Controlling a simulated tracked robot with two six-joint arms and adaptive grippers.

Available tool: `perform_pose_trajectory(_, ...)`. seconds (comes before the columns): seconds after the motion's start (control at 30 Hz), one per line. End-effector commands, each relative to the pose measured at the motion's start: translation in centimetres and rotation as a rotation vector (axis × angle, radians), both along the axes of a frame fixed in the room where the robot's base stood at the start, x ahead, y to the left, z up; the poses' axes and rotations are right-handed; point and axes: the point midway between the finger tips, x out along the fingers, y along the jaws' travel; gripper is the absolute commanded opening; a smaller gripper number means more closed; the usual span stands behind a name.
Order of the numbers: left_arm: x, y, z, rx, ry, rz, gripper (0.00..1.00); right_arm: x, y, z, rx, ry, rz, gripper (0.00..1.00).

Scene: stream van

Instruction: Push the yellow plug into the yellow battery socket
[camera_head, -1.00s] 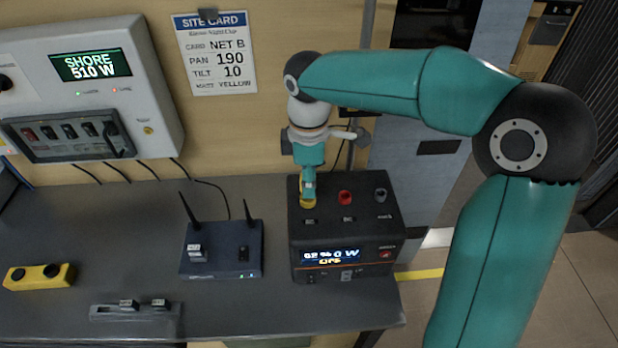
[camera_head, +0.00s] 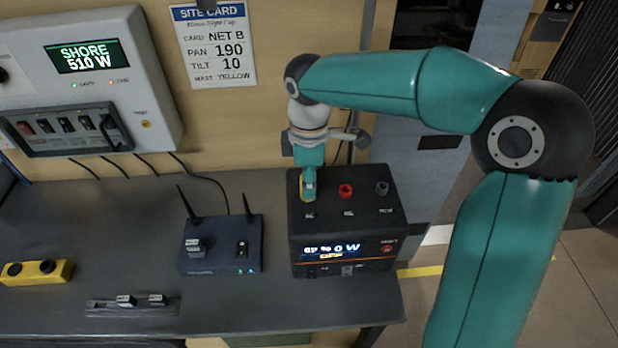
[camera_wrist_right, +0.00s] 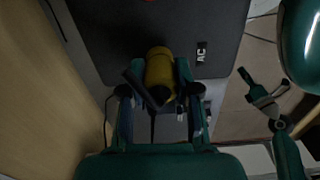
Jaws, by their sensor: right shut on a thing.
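The black battery box (camera_head: 345,228) stands on the grey bench; its lit front reads 0 W and OFF. Its top has a red socket (camera_head: 346,190) and a grey socket (camera_head: 382,188). My right gripper (camera_head: 308,190) points down at the box's left top, where a little yellow shows under the fingers. In the right wrist view, my right gripper (camera_wrist_right: 160,95) is shut on the yellow plug (camera_wrist_right: 159,66), whose far end meets the box top near a label reading AC. The yellow socket is hidden beneath the plug, so I cannot tell how deep it sits. My left gripper is out of view.
A router (camera_head: 221,243) with two antennas stands left of the box. A yellow two-button box (camera_head: 36,272) and a small switch strip (camera_head: 133,306) lie further left. A shore power panel (camera_head: 85,85) and a site card (camera_head: 213,48) are on the wall.

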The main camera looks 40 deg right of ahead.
Motion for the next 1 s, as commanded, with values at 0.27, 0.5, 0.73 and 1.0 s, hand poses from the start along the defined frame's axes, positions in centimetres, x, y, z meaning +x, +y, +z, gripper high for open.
perform_pose_trajectory(0.27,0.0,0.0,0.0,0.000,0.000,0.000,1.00,0.0,0.0,0.0,0.000,-0.002,-0.001,0.61)
perform_pose_trajectory(0.5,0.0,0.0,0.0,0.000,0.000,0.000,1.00,0.1,0.0,0.1,0.001,-0.003,-0.001,0.61)
perform_pose_trajectory(0.73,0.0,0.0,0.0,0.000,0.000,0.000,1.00,0.2,0.0,1.9,0.000,-0.007,-0.001,0.61)
perform_pose_trajectory(1.0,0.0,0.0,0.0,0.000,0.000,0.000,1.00,0.2,0.1,7.2,0.001,-0.008,0.001,0.61)
